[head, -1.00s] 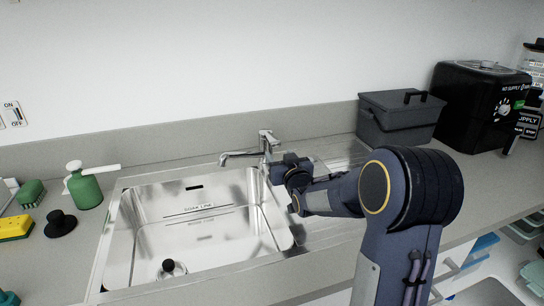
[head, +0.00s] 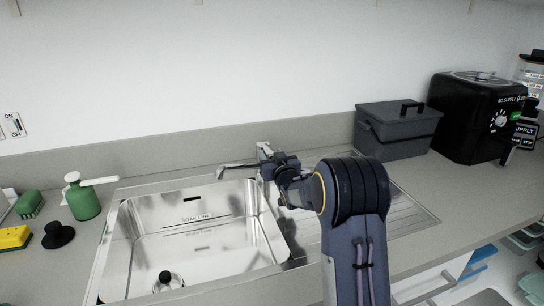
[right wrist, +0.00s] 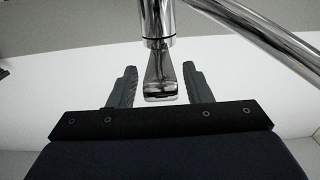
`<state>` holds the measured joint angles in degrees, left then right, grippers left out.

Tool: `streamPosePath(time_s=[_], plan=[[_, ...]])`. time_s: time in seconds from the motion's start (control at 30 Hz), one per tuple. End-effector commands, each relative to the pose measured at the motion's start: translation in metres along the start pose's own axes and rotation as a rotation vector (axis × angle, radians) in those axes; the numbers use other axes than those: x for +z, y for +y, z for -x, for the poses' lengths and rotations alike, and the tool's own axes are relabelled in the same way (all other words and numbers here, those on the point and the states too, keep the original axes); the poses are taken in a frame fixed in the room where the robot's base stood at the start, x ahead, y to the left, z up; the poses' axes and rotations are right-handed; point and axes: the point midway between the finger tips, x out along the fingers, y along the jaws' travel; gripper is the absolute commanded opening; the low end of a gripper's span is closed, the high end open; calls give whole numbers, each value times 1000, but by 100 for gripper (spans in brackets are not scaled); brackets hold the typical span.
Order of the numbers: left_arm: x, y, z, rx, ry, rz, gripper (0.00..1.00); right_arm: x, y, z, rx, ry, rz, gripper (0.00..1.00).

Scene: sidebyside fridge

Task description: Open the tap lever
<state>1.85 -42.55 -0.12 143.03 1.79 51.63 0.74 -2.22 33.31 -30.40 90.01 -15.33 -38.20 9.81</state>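The chrome tap stands behind the sink, with its spout (head: 232,168) pointing left over the basin. The top of the tap (head: 263,147) shows just above my right gripper (head: 268,168), which hides the tap's lower body. In the right wrist view the flat chrome lever (right wrist: 160,76) lies between the two dark fingers of my right gripper (right wrist: 159,72). The fingers are apart, with a visible gap on each side of the lever. My left gripper is in neither view.
The steel sink (head: 130,240) is in front of the tap, with a drainboard (head: 405,200) to its right. A green bottle (head: 84,203), black stopper (head: 58,236) and yellow sponge (head: 14,238) are at left. A grey bin (head: 400,135) and black machine (head: 470,120) stand at right.

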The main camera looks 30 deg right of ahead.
Motion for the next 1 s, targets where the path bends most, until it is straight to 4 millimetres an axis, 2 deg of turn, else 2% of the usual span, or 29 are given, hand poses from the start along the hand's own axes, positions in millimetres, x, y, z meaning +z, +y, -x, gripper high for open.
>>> streamPosePath(time_s=[0.03,0.33,0.57,0.8,1.0], plan=[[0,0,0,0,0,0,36,0,0,0,0,0,0,38],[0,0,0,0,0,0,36,0,0,0,0,0,0,0],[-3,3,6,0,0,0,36,-6,0,0,0,-21,-1,0],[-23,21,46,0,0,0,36,-37,1,-6,1,-212,-2,0],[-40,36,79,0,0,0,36,-51,0,-13,0,-370,-1,0]])
